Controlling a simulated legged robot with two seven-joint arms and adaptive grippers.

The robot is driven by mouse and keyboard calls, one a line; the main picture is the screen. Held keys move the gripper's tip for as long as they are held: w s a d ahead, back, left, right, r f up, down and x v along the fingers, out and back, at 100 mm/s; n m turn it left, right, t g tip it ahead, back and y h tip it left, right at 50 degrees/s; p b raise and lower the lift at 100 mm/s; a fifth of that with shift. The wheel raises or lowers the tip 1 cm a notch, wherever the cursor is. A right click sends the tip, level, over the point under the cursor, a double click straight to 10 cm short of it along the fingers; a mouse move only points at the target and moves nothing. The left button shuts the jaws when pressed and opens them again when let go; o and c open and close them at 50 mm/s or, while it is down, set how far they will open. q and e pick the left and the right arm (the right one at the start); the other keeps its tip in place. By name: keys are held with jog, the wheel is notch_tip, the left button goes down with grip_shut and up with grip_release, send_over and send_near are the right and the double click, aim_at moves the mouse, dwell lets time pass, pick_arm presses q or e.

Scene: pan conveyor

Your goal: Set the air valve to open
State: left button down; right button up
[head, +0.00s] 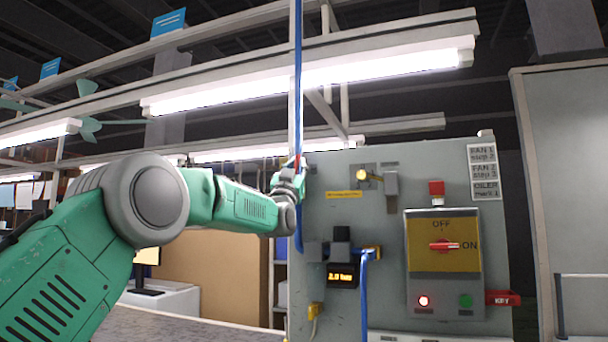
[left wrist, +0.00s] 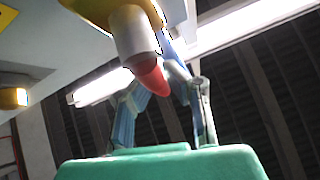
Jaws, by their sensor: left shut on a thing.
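The air valve shows in the left wrist view as a yellow body (left wrist: 97,10) with a grey collar (left wrist: 134,38) and a red-tipped handle (left wrist: 153,80). In the head view a little of its red handle (head: 297,162) shows at the panel's left edge, on the blue air line (head: 298,75). My left gripper (head: 288,182) is up at the valve and hides most of it. In the left wrist view its fingers (left wrist: 165,78) are around the red handle, shut on it. Whether the valve stands open cannot be told. My right gripper is in neither view.
A blue hose (head: 364,300) hangs below. A lamp tube (head: 310,76) runs above.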

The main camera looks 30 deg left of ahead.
pick_arm(q)
jog(key=shift+s+a+r+n+g+y, duration=0.1)
jog(key=shift+a+n+g+y, duration=0.15)
jog(key=shift+n+y, duration=0.45)
jog(key=shift+s+a+f+n+g+y, duration=0.15)
jog(key=shift+n+g+y, duration=0.2)
jog(key=shift+n+y, duration=0.4)
jog(key=shift+w+a+r+n+g+y, duration=0.1)
jog(key=shift+a+r+n+g+y, duration=0.15)
jog(key=shift+n+y, duration=0.45)
jog(key=shift+f+n, duration=0.1)
jog(key=shift+n, duration=0.25)
jog(key=c, duration=1.6)
grip_release()
jog(key=shift+s, duration=0.1)
jog(key=shift+o, duration=0.2)
jog(key=shift+s+a, duration=0.1)
jog(key=shift+s, duration=0.05)
jog(key=shift+f, duration=0.1)
jog(key=shift+s+d+f, duration=0.15)
jog(key=shift+d+f, duration=0.1)
jog(key=shift+f, duration=0.15)
jog(key=v, duration=1.1)
